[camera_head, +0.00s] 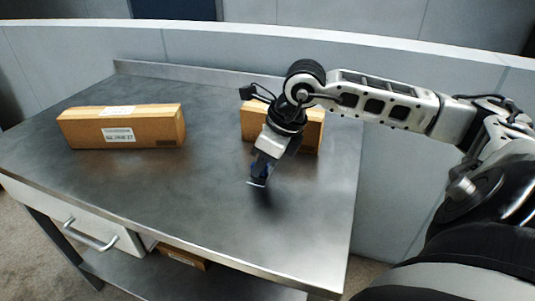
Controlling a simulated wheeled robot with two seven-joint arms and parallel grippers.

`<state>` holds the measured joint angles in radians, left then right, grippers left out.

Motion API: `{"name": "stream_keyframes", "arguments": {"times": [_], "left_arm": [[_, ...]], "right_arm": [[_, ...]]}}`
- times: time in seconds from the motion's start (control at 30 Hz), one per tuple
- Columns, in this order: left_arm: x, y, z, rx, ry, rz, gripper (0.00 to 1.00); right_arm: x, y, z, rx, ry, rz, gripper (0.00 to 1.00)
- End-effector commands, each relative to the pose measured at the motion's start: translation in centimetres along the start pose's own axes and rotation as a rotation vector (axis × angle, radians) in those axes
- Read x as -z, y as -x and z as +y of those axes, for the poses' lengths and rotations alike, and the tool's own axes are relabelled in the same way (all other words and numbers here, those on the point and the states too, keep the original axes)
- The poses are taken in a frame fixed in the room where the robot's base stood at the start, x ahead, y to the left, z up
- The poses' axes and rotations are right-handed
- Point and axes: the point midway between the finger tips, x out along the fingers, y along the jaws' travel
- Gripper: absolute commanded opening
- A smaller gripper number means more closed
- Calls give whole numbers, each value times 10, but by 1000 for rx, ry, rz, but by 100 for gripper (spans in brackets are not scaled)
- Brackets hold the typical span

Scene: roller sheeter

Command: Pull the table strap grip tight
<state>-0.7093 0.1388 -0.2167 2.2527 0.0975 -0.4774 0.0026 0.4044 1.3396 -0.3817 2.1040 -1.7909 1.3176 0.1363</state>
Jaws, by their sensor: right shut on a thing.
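My right gripper (259,174) comes in from the right and points down over the right half of the steel table (220,190). It is shut on a small dark piece that I take to be the table strap grip, mostly hidden by the jaws. The piece is too small to make out clearly, and I cannot see any strap running from it. The jaws are low, close above the tabletop, with a dark shadow just below and to the right. My left gripper is not in view.
A long cardboard box (160,128) with white labels lies at the table's left. A second cardboard box (312,133) stands behind my right gripper, partly hidden by it. A drawer with a metal handle (92,236) is under the front edge. The tabletop's middle is clear.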

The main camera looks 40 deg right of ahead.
Motion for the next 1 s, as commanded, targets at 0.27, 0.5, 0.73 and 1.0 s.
{"name": "stream_keyframes", "arguments": {"times": [0.27, 0.5, 0.73, 1.0], "left_arm": [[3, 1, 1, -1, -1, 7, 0], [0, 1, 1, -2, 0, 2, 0], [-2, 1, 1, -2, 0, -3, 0], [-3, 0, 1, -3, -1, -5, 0]], "right_arm": [[0, 1, 8, -2, 1, -2, 0], [0, 1, 8, -1, 1, -2, 24], [0, 4, 7, 1, 1, -2, 24], [0, 49, 5, 7, 1, -1, 24]]}}
